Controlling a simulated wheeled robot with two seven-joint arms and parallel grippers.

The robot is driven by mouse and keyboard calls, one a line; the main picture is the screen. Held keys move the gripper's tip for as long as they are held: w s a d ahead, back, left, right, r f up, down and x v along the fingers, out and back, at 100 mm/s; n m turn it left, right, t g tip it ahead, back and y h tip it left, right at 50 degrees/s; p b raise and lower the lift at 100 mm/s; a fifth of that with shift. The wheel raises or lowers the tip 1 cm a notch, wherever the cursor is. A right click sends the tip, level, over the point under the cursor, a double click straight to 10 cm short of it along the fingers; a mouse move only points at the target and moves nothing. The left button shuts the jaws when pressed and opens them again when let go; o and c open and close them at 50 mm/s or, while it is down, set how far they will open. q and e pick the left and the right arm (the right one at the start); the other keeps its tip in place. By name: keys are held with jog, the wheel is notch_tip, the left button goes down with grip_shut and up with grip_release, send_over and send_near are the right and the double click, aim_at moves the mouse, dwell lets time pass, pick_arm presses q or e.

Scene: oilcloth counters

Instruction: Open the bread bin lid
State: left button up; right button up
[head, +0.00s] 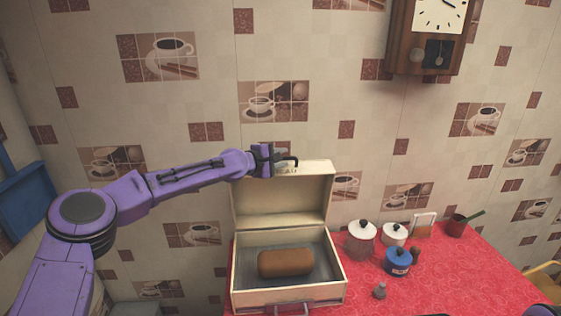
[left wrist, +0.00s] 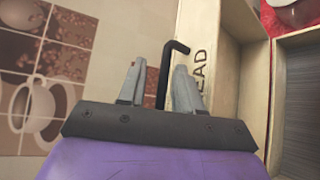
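The cream bread bin (head: 289,297) stands on the counter in the head view, with a brown loaf (head: 286,262) inside. Its lid (head: 284,200) stands raised, roughly upright, at the back of the bin. My left gripper (head: 284,162) is at the lid's top edge. In the left wrist view its two grey fingers (left wrist: 158,85) are apart, with a thin black bent handle (left wrist: 162,85) between them. The fingers do not appear closed on it. The lid's lettered face (left wrist: 203,70) is beside the right finger.
A tiled wall is close behind the lid.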

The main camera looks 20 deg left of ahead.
pick_arm(q)
jog(key=shift+s+d, duration=0.1)
jog(key=shift+s, duration=0.1)
jog(key=shift+s+a, duration=0.25)
jog(key=shift+s, duration=0.1)
jog(key=b+v, duration=0.2)
jog(key=v, duration=0.7)
jog(key=shift+s+r, duration=0.15)
jog(key=shift+s, duration=0.25)
